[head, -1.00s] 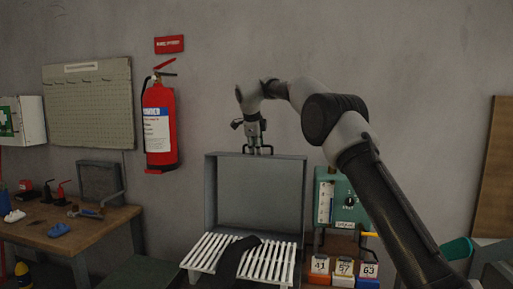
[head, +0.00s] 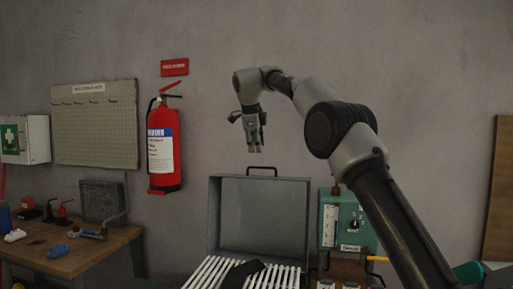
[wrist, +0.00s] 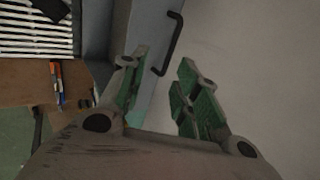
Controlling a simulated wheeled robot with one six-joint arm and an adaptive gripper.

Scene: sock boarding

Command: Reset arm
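My gripper (head: 256,145) hangs fingers down in the air above the raised lid of a grey metal box, just above its black handle (head: 262,168). In the wrist view its two green-padded fingers (wrist: 160,95) stand apart with nothing between them, so it is open. The black handle also shows in the wrist view (wrist: 173,42), beyond the fingers and apart from them. The grey box lid (head: 213,215) stands upright. White slats (head: 207,272) lie in front of it, with a dark sock-like cloth (head: 242,273) on them.
A red fire extinguisher (head: 162,150) hangs on the wall at left. A wooden bench (head: 85,258) with small tools stands at lower left. A green control box (head: 346,222) is right of the lid.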

